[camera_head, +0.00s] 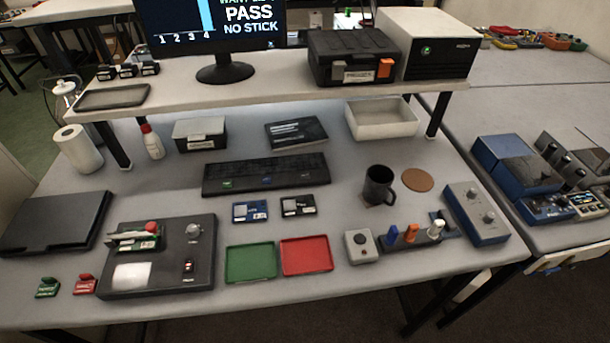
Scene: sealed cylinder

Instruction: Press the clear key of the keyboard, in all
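A long black keyboard-like panel (240,172) lies on the table below the raised shelf, left of the black mug. A small green mark and a blue mark show along its front edge. Its keys are too small and dark to tell apart, so I cannot make out which one is the clear key. My gripper is not in this view.
In front of the panel lie two small modules (249,211), a green tray (250,262) and a red tray (306,256). A black mug (378,185) stands to the right. A dark test fixture (202,262) stands front left. The shelf (285,81) overhangs the table's back.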

